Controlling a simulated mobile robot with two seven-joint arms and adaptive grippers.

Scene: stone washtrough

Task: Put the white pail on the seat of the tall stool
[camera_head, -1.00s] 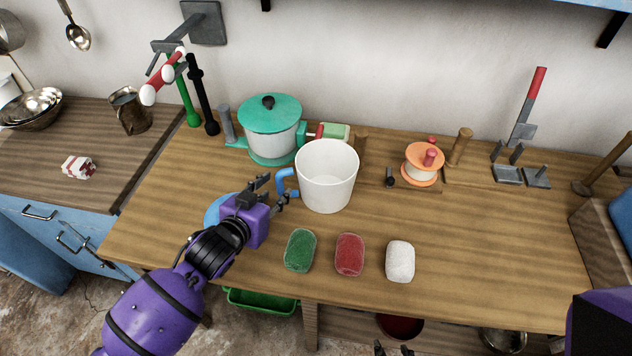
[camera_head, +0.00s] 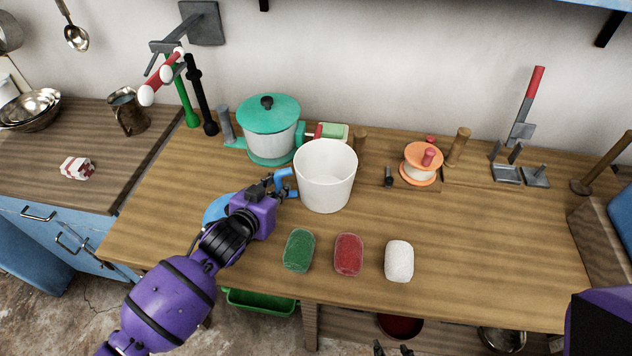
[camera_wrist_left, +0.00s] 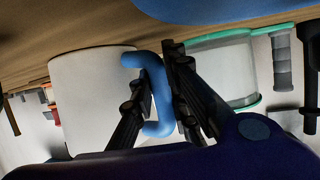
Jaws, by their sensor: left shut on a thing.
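The white pail (camera_head: 328,178) stands upright on the wooden worktop, with a blue handle (camera_head: 283,180) on its left side. My left gripper (camera_head: 281,186) is shut on that handle. In the left wrist view the fingers lie on both sides of the blue handle (camera_wrist_left: 155,92), and the white pail (camera_wrist_left: 88,100) is beside them. A blue round thing (camera_head: 219,208) lies partly hidden behind my left gripper; I cannot tell whether it is a stool seat. No tall stool can be made out for certain. My right gripper (camera_head: 392,349) shows only as dark tips at the bottom edge.
A green-lidded pot (camera_head: 269,130) stands close behind the pail. Green (camera_head: 299,250), red (camera_head: 349,254) and white (camera_head: 399,261) blocks lie in front of it. An orange spool (camera_head: 421,164) stands to the right. The worktop's right front (camera_head: 490,260) is clear.

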